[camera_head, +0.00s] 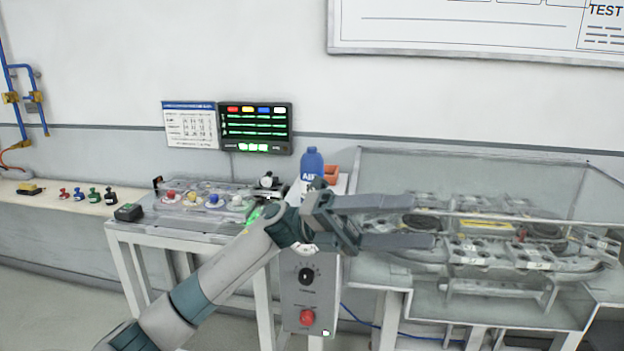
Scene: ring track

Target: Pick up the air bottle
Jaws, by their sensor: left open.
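The air bottle (311,163) is blue with a blue cap and a white label with blue lettering. It stands upright behind my left gripper, and its lower part is hidden by the gripper and arm. My left gripper (428,221) is open and empty, its two fingers pointing right. The gripper's body overlaps the bottle's lower edge in the picture, and the fingertips lie right of the bottle, in front of the clear case. I cannot tell whether the gripper touches the bottle. My right gripper is not in view.
A clear-walled case (480,170) with a ring track fills the right side. A panel with colored buttons (200,200) stands left, and a grey control box (306,285) with a red button is below.

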